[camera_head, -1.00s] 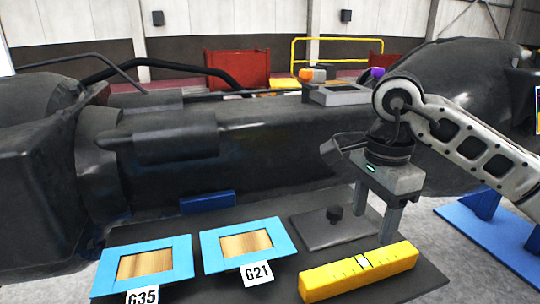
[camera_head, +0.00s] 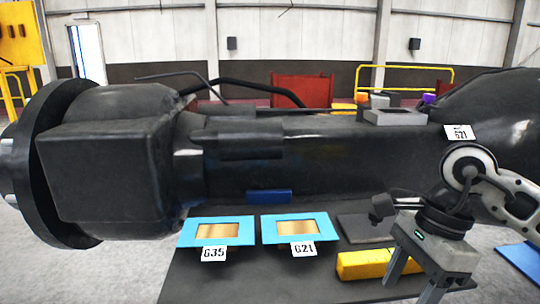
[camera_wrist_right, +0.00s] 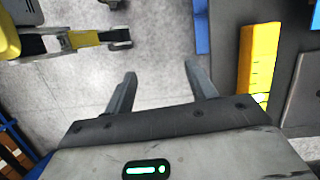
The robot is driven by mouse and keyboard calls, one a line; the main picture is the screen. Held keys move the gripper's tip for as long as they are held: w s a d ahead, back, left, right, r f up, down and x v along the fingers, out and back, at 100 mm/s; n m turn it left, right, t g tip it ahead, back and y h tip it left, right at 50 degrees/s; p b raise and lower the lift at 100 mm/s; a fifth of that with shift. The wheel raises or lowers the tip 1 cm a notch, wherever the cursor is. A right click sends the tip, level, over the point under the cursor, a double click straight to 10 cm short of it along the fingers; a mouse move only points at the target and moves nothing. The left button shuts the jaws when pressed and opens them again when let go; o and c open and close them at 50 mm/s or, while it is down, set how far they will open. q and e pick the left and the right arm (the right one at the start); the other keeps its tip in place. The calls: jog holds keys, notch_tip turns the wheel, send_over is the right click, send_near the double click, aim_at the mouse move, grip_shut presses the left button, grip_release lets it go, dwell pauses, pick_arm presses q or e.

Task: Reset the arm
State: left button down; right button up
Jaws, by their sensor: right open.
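My right gripper (camera_head: 408,290) hangs at the lower right in the head view, fingers pointing down, open with nothing between the fingers. It is in front of and right of the yellow level-like block (camera_head: 365,264), overlapping its right end. In the right wrist view my right gripper (camera_wrist_right: 161,72) has its two fingers spread over bare grey floor. The yellow block (camera_wrist_right: 258,60) lies to their right there, apart from them. My left gripper is not in view.
A dark mat (camera_head: 205,280) holds two blue frames with wood centres, labelled G35 (camera_head: 218,231) and G21 (camera_head: 300,228), and a dark plate with a knob (camera_head: 382,207). A large black casting (camera_head: 330,160) spans behind. A grey tray (camera_head: 395,117) sits on top.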

jog(key=s+a+r+m+g+y, duration=0.1)
jog(key=s+a+m+g+y, duration=0.2)
jog(key=a+y, duration=0.5)
jog(key=s+a+r+m+y, duration=0.25)
jog(key=s+a+y, duration=0.35)
jog(key=a, duration=0.5)
jog(key=w+d+f+m+t+h, duration=0.1)
jog(key=w+d+f+m+t, duration=0.15)
jog(key=m+t, duration=0.65)
jog(key=w+d+f+m+t+h, duration=0.2)
jog(key=w+m+t, duration=0.3)
jog(key=m, duration=0.8)
jog(key=w+d+f+m+t+h, duration=0.1)
jog(key=w+d+f+m+t, duration=0.15)
jog(key=m+t, duration=0.7)
jog(key=s+d+f+m+g+h, duration=0.3)
jog(key=f+m, duration=0.5)
jog(key=f, duration=0.3)
jog(key=s+d+f+m+g+h, duration=0.3)
jog(key=s+f+m+g+h, duration=0.2)
jog(key=s+f+m, duration=0.3)
notch_tip(320, 180, down, 3)
jog(key=shift+r+g+h, duration=0.15)
jog(key=shift+g+h, duration=0.2)
jog(key=shift+h, duration=0.25)
jog(key=shift+s, duration=0.1)
